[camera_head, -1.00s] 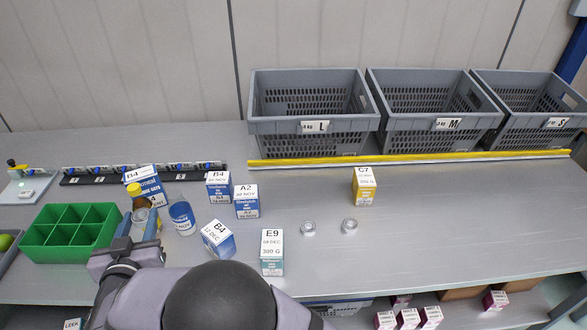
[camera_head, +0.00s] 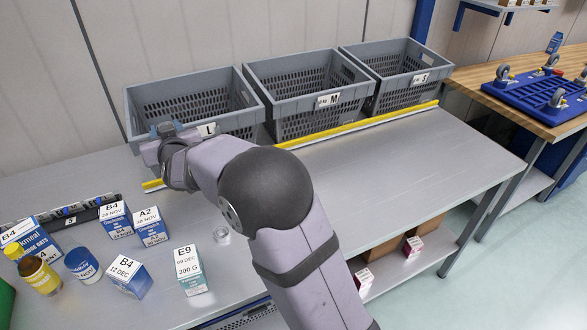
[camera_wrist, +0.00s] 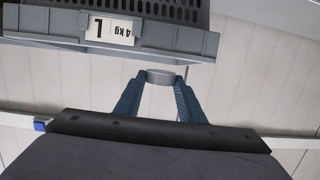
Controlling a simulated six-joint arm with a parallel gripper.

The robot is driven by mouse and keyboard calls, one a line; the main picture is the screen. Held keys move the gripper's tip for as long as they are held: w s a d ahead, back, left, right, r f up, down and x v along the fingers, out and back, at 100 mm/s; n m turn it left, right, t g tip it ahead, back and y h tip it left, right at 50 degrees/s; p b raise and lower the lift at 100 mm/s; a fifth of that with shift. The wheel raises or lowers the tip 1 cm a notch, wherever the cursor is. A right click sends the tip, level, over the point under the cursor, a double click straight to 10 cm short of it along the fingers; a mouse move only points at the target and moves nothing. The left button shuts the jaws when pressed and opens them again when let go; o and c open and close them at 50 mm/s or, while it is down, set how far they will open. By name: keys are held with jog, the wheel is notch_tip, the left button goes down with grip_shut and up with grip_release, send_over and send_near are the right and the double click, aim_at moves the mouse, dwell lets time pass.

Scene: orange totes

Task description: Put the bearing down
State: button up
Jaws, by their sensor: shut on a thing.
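My gripper (camera_wrist: 158,98) is shut on a grey ring-shaped bearing (camera_wrist: 160,76), held between the blue fingertips in the wrist view. In the head view my gripper (camera_head: 165,130) is at the front of the grey crate labelled L (camera_head: 208,129), by its left front part. The bearing cannot be made out there. In the wrist view the L crate (camera_wrist: 190,42) is beyond and to the left of the fingertips. Another ring-shaped metal part (camera_head: 221,236) lies on the table. My arm covers part of the table to its right.
Crates M (camera_head: 327,99) and S (camera_head: 420,77) stand right of L, behind a yellow strip (camera_head: 365,125). Boxes B4 (camera_head: 127,278), A2 (camera_head: 149,226) and E9 (camera_head: 189,270) and a brown bottle (camera_head: 39,276) stand front left. The table right of my arm is clear.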

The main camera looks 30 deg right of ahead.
jog(key=w+d, duration=0.1)
jog(key=d, duration=1.7)
jog(key=m+h+b, duration=0.2)
jog(key=m+h, duration=0.1)
jog(key=h, duration=0.1)
send_over(371, 192)
notch_tip(371, 192, down, 9)
jog(key=shift+f+p, duration=0.95)
jog(key=shift+f, duration=7)
jog(key=shift+f, duration=0.15)
jog(key=shift+f, duration=0.1)
jog(key=o, duration=1.1)
